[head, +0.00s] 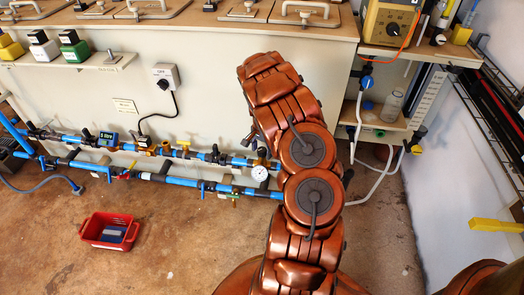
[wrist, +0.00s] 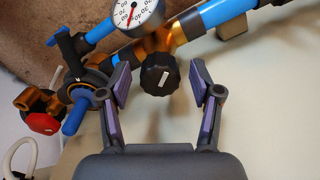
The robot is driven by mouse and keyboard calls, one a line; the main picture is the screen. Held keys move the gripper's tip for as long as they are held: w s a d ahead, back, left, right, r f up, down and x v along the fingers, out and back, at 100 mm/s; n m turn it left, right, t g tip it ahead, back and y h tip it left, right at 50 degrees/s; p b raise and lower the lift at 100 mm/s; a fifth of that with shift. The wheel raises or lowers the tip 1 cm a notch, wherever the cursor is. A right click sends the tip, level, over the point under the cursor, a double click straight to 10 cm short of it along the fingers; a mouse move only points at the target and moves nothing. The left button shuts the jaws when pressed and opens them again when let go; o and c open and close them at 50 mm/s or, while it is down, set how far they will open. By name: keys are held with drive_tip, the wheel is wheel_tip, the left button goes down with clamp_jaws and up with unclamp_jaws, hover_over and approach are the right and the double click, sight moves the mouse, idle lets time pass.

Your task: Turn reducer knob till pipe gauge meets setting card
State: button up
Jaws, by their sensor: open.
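The black reducer knob (wrist: 160,74) has a white pointer mark and sits on a brass body in the wrist view. My gripper (wrist: 161,82) is open, with one purple-padded finger on each side of the knob and gaps visible between. The round white pipe gauge (wrist: 138,16) is just above the knob, its top cut off; its red needle shows but I cannot read it surely. The gauge also shows in the head view (head: 261,173). A small cream card (head: 125,106) is on the cabinet front, possibly the setting card; its text is unreadable. My arm hides the gripper in the head view.
A blue-and-brass pipe run (head: 180,184) crosses low along the cabinet. In the wrist view, a red handwheel (wrist: 42,123) and blue valve handle (wrist: 76,116) are left of my gripper.

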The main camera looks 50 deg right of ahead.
drive_tip(key=shift+c, duration=0.2)
drive_tip(key=c, duration=1.1)
drive_tip(key=shift+r+n, duration=0.1)
drive_tip(key=shift+n, duration=0.2)
drive_tip(key=shift+a+n+p, duration=0.1)
drive_tip(key=shift+n+p, duration=1.1)
drive_tip(key=shift+p, duration=0.05)
drive_tip(key=n+p, duration=0.2)
drive_tip(key=n, duration=0.2)
drive_tip(key=shift+n+p, duration=0.3)
drive_tip(key=shift+p, duration=0.05)
